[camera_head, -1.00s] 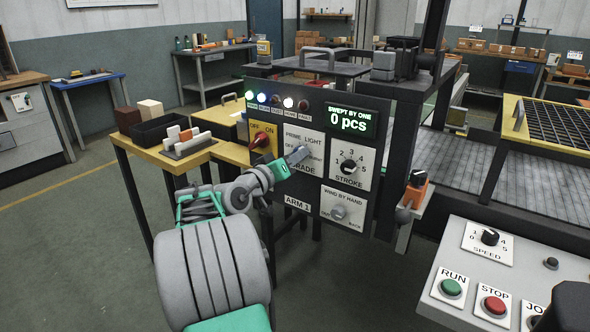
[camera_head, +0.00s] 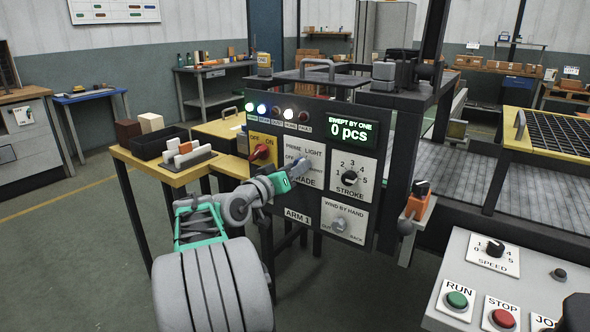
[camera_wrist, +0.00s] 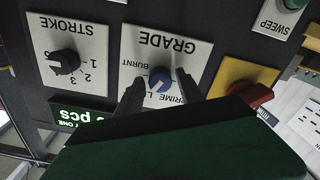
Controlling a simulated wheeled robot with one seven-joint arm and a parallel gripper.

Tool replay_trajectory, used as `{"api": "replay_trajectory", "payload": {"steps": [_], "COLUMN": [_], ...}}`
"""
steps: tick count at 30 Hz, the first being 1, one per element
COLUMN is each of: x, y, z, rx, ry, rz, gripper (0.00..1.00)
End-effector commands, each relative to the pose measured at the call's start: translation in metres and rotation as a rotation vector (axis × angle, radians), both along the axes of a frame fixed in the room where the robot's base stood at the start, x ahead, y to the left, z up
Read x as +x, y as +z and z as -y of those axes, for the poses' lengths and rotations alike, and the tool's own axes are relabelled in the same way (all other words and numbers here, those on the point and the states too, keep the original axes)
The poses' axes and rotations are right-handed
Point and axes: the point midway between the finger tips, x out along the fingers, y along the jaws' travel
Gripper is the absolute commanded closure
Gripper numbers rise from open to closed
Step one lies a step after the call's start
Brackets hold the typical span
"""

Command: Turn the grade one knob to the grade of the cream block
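The grade knob (camera_wrist: 160,80) is a round blue knob on a white GRADE plate (camera_wrist: 190,28), upside down in the wrist view. PRIME and BURNT are readable there; other lettering is partly covered. A pale mark shows on the knob, but I cannot tell which grade it points to. My gripper (camera_wrist: 160,77) has one finger on each side of the knob, with visible gaps, so it looks open around it. In the head view my gripper (camera_head: 296,170) covers much of the plate. A cream block (camera_head: 150,122) stands on the yellow side table beside a brown block (camera_head: 128,132).
A red OFF/ON switch (camera_head: 262,153) is close left of the grade plate. The STROKE knob (camera_head: 349,178) is to the right, the WIND BY HAND knob (camera_head: 338,225) below it. A black tray (camera_head: 160,143) and a rack of small blocks (camera_head: 185,160) are on the side table.

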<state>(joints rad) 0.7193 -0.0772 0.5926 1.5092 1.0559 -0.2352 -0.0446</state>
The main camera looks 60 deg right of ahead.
Motion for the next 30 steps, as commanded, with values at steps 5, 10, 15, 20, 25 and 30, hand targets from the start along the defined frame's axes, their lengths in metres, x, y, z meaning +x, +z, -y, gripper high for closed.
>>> {"api": "replay_trajectory", "payload": {"steps": [5, 10, 15, 20, 25, 30], "x": [0.000, 0.001, 0.006, 0.011, 0.013, 0.012], "y": [0.000, 0.000, 0.002, 0.001, 0.000, 0.000], "z": [0.000, -0.001, -0.024, -0.058, -0.076, -0.078], "rx": [0.000, -0.001, -0.001, 0.000, 0.001, 0.000], "ry": [0.000, 0.000, 0.006, 0.006, 0.001, 0.000], "rz": [0.000, 0.000, 0.000, -0.001, -0.001, 0.000], "gripper": [0.47, 0.47, 0.47, 0.47, 0.47, 0.47]}}
